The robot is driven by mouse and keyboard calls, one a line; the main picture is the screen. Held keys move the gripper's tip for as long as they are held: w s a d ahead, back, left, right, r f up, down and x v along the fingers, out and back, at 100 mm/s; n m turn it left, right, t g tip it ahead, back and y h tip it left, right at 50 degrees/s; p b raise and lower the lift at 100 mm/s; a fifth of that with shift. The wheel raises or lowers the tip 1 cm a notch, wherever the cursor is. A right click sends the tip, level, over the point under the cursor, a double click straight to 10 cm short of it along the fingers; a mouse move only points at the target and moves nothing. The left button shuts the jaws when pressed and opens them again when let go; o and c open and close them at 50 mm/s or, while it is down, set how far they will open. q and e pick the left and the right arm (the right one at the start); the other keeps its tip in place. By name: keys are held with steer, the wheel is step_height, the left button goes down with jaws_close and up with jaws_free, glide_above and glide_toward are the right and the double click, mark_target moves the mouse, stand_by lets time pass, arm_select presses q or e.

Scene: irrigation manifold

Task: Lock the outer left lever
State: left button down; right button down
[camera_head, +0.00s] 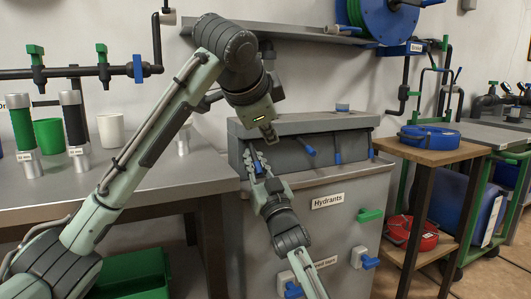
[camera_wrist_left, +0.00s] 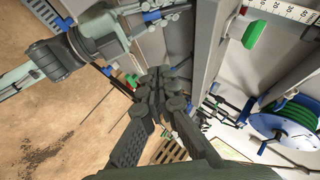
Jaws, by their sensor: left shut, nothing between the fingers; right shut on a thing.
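The grey cabinet labelled "Hydrants" (camera_head: 328,201) has a recessed top with several blue levers. One blue lever (camera_head: 308,151) tilts in the recess's middle, another (camera_head: 338,158) hangs right of it. A blue lever (camera_head: 258,169) at the recess's left end is mostly hidden by my right gripper (camera_head: 256,163), which is shut on it. My left gripper (camera_head: 268,136) is above the recess's left part, shut and empty. In the left wrist view its closed fingers (camera_wrist_left: 165,90) touch no lever that I can make out. The right arm's grip also shows there beside a blue lever (camera_wrist_left: 151,16).
A green handle (camera_head: 370,215) and a blue handle (camera_head: 369,262) stick out of the cabinet front. A bench (camera_head: 120,190) with cups and cylinders is at left. A shelf with a blue hose reel (camera_head: 390,18) overhangs behind. A wooden stand (camera_head: 440,152) is at right.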

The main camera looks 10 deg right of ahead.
mark_target(259, 164)
steer(key=shift+r, duration=0.1)
arm_select(q)
steer(key=w+f, duration=0.8)
steer(key=shift+a, duration=0.25)
steer(key=shift+w+a+f+t, duration=0.25)
steer(key=shift+a+f+t, duration=0.15)
steer(key=shift+a+f, duration=0.15)
arm_select(e)
steer(key=c, duration=1.6)
jaws_free()
steer(key=shift+o, duration=0.6)
arm_select(q)
steer(key=shift+d, duration=0.1)
steer(key=shift+r, duration=0.1)
